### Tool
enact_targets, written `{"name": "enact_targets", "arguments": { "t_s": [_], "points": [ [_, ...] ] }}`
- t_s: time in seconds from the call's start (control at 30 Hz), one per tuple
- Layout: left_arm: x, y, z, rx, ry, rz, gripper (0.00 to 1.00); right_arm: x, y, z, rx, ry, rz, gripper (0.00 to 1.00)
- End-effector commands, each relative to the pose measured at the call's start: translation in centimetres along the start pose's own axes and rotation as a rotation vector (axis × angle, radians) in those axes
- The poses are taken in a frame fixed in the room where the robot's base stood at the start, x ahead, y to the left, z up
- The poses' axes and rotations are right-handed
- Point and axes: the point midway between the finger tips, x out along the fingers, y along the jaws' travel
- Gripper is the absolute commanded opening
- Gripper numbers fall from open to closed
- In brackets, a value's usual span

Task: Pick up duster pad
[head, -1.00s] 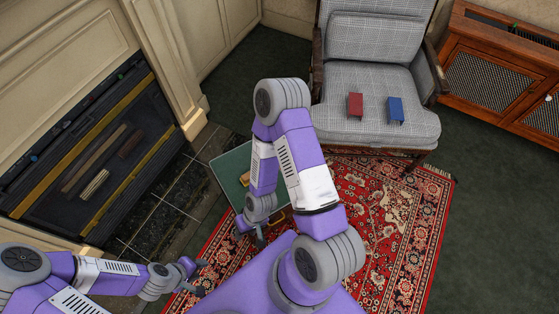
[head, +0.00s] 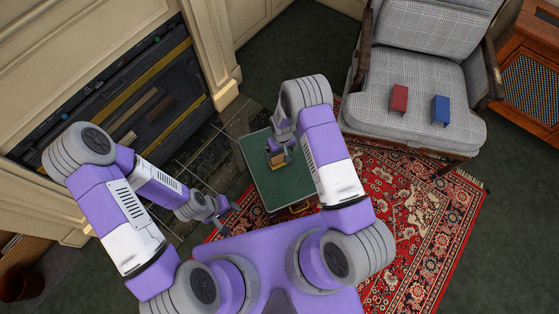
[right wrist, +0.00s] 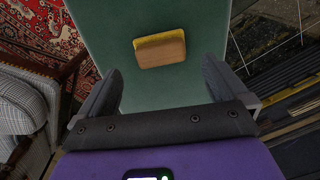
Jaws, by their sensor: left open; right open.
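The duster pad (right wrist: 161,52) is a small block with a tan wooden top and a yellow edge. It lies on the green top of a small table or case (right wrist: 120,22), and it also shows in the head view (head: 277,161), partly covered by my right gripper (head: 279,152). In the right wrist view my right gripper (right wrist: 160,85) is open and empty, its fingers on either side below the pad and apart from it. My left gripper (head: 222,213) is open and empty, beside the green top at its lower left.
A grey checked armchair (head: 415,75) stands at right with a red block (head: 399,98) and a blue block (head: 440,110) on its seat. A dark fireplace (head: 110,110) is at left. A red patterned rug (head: 400,220) covers the floor at right.

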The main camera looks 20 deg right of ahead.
Motion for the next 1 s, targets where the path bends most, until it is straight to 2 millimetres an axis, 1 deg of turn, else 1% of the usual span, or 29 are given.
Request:
{"name": "enact_targets", "arguments": {
  "t_s": [0.03, 0.1, 0.3, 0.43, 0.7, 0.8, 0.97, 1.0],
  "points": [
    [0.1, 0.0, 0.0, 0.000, 0.000, 0.000, 0.43, 0.0, 0.1, -0.7, -0.015, 0.001, 0.014, 1.00],
    [0.2, -0.1, 0.0, 0.000, 0.000, 0.000, 0.43, 0.2, 0.2, -1.2, -0.027, 0.001, 0.025, 1.00],
    [0.8, -0.3, -0.1, 0.000, 0.000, 0.000, 0.43, 2.2, 0.3, -1.4, -0.029, -0.001, 0.028, 1.00],
    [1.1, -0.4, -0.1, 0.000, 0.001, 0.000, 0.43, 3.3, 0.2, -1.3, -0.029, 0.000, 0.027, 1.00],
    [2.4, -0.9, -0.1, 0.000, 0.001, 0.000, 0.43, 7.2, 0.0, -1.1, -0.029, 0.000, 0.027, 1.00],
    [2.5, -0.9, -0.1, 0.000, 0.000, 0.000, 0.43, 7.5, 0.0, -1.2, -0.028, 0.002, 0.027, 1.00],
    [2.4, -0.9, -0.1, 0.000, 0.000, 0.000, 0.43, 7.4, 0.0, -1.2, -0.028, 0.003, 0.027, 1.00],
    [2.4, -0.9, -0.1, 0.000, 0.000, 0.000, 0.43, 7.4, 0.0, -1.2, -0.028, 0.003, 0.027, 0.94]
  ]
}}
